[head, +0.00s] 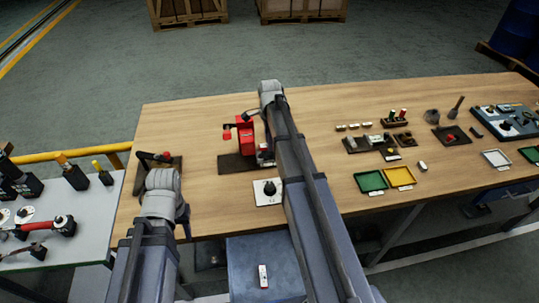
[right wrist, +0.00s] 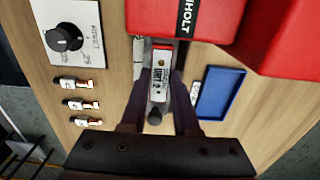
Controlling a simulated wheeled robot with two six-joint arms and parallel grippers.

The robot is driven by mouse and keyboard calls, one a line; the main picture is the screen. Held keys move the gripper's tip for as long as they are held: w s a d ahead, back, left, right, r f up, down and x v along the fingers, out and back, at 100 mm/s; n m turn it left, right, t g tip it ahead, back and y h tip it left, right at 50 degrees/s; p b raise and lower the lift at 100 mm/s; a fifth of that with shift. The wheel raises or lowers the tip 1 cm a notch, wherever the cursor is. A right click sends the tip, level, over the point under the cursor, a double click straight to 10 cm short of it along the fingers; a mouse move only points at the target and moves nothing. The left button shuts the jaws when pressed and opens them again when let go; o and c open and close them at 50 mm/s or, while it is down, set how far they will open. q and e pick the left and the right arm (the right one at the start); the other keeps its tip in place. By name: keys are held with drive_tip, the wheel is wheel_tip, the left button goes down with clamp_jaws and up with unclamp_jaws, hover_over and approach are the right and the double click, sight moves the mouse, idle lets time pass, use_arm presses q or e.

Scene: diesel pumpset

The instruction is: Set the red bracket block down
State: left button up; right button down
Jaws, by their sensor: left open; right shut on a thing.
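My right gripper (right wrist: 158,100) is shut on the red bracket block (right wrist: 160,48), seen in the right wrist view. The block shows a red end and a white printed label, and its sides lie between the dark fingers. A large red machine (right wrist: 185,18) fills the top of that view, just beyond the block; whether they touch I cannot tell. In the head view the red machine (head: 245,133) stands on a dark base, left of my right arm, which hides the right fingers. My left gripper (head: 183,217) is open near the table's front left, mostly hidden by its own arm.
A knob plate (head: 267,191) lies at the table's front edge. A blue tray (right wrist: 221,94) and several small labelled parts lie around the held block. Green (head: 371,182) and yellow (head: 400,177) trays sit to the right. A grey side table (head: 88,240) with tools stands left.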

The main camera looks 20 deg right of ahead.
drive_tip(key=shift+f+b, duration=1.85)
drive_tip(key=shift+f, duration=0.1)
drive_tip(key=shift+f+b, duration=0.15)
drive_tip(key=shift+b, duration=0.15)
drive_tip(key=c, duration=0.7)
unclamp_jaws()
drive_tip(key=shift+o, duration=0.2)
drive_tip(key=shift+r, duration=0.2)
wheel_tip(320, 180, up, 12)
drive_tip(key=p, duration=1.2)
drive_tip(key=shift+r+p, duration=0.15)
drive_tip(key=shift+p, duration=0.2)
